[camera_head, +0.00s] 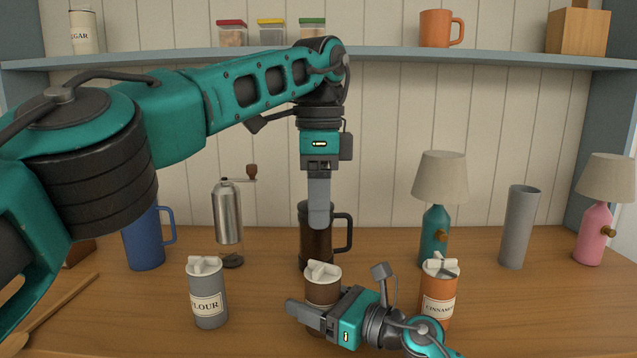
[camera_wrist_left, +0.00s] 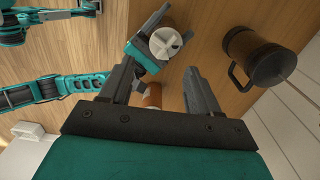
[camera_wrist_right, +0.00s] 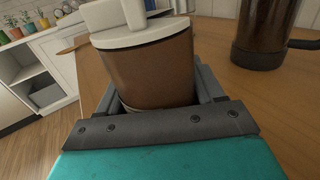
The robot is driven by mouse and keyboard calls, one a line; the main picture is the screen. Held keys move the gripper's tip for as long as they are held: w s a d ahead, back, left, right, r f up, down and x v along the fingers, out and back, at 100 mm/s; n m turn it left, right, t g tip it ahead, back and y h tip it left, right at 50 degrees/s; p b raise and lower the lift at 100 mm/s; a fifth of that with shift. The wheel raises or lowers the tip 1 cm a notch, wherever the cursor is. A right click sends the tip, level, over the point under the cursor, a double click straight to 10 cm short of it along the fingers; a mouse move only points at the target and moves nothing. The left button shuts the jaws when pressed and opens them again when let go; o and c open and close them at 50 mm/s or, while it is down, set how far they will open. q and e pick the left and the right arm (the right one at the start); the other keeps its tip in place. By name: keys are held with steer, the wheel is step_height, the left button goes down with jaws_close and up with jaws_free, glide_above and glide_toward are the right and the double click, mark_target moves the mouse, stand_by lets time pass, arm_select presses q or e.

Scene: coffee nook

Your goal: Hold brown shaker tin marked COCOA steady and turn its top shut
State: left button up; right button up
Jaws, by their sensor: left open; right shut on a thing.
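The brown shaker tin (camera_head: 322,292) stands upright at the middle front of the counter, with a white top (camera_head: 322,271) that has a raised grip bar. Its label is hidden behind my right gripper. My right gripper (camera_head: 308,314) is shut around the tin's body, and the brown side (camera_wrist_right: 150,72) fills the space between its fingers in the right wrist view. My left gripper (camera_head: 319,218) points down above and behind the tin, apart from it. In the left wrist view its fingers (camera_wrist_left: 160,85) are spread and empty, with the white top (camera_wrist_left: 165,43) beyond them.
A grey FLOUR tin (camera_head: 208,298) stands left of the brown tin and an orange CINNAMON tin (camera_head: 438,293) stands right. A grinder (camera_head: 228,215), blue mug (camera_head: 145,240) and teal lamp (camera_head: 437,225) stand farther back.

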arm_select(q)
steer(key=shift+r, duration=1.25)
steer(key=shift+o, duration=0.2)
